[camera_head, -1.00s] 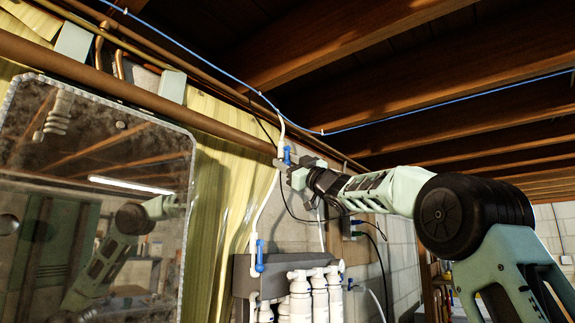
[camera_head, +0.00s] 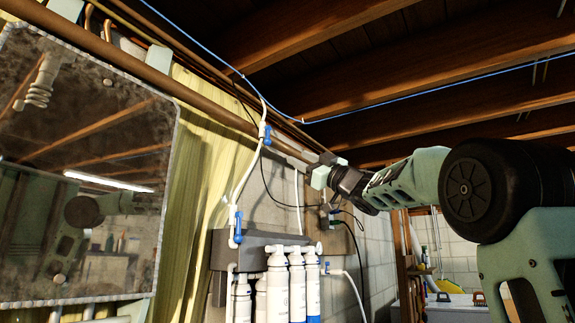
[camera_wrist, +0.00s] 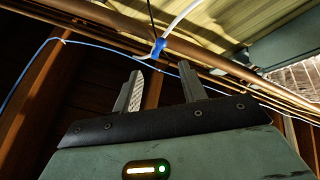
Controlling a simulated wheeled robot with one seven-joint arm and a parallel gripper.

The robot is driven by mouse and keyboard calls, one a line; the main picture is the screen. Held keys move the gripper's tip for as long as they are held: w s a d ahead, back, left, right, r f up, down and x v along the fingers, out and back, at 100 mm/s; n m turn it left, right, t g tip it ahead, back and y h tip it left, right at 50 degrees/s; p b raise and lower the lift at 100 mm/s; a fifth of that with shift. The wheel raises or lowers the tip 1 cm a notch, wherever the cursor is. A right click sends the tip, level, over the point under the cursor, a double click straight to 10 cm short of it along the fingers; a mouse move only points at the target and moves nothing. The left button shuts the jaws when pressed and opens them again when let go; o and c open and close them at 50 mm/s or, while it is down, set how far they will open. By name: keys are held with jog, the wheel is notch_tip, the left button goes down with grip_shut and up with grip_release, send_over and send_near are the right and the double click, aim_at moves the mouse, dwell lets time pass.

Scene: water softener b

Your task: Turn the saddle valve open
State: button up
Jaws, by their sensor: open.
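The saddle valve (camera_head: 266,134) has a small blue handle and sits where white tubing meets the copper pipe high on the wall. In the wrist view its blue part (camera_wrist: 158,48) is just beyond the gap between my fingertips. My gripper (camera_head: 314,172) is to the right of the valve and a little lower in the head view, apart from it. In the wrist view my gripper (camera_wrist: 160,76) has its two fingers spread with nothing between them. The exact angle of the handle is hard to tell.
A second blue-handled valve (camera_head: 237,228) is lower on the white tube, beside a grey bracket (camera_head: 222,248) with white filter cartridges (camera_head: 297,285). Copper pipe (camera_head: 150,75) and a blue line (camera_head: 420,90) run overhead. A mirror (camera_head: 80,170) stands at left.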

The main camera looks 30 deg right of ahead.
jog(key=shift+b+v, duration=0.45)
jog(key=shift+v, duration=1.1)
